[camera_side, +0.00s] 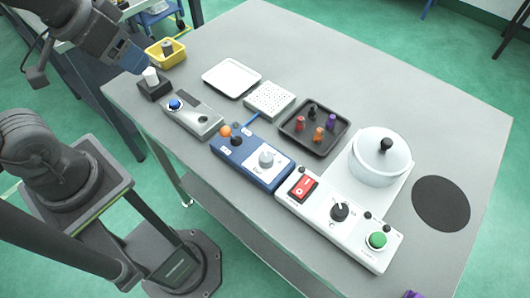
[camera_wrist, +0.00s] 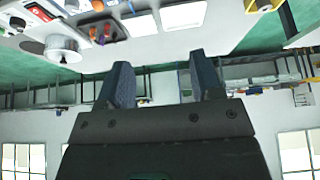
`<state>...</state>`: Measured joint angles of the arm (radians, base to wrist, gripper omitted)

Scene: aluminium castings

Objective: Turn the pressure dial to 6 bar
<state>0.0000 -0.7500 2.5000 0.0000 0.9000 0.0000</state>
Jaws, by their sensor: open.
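A blue control box (camera_side: 240,160) sits mid-table in the side view. It carries a light grey round dial (camera_side: 266,158) on a white scale plate, and a small black lever and an orange ball at its left end. The scale marks are too small to read. A white panel (camera_side: 322,222) to its right carries a black dial (camera_side: 340,211); I cannot tell from the lettering which dial is for pressure. My gripper (camera_wrist: 162,75) is open and empty in the wrist view. In the side view my gripper (camera_side: 138,66) is at the upper left, away from both dials.
The white panel also has a red switch (camera_side: 302,187) and a green button (camera_side: 377,240). A lidded pot (camera_side: 378,160), a dark peg tray (camera_side: 292,123), a white tray (camera_side: 231,74) and a yellow bin (camera_side: 152,55) stand around. The table's far side is clear.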

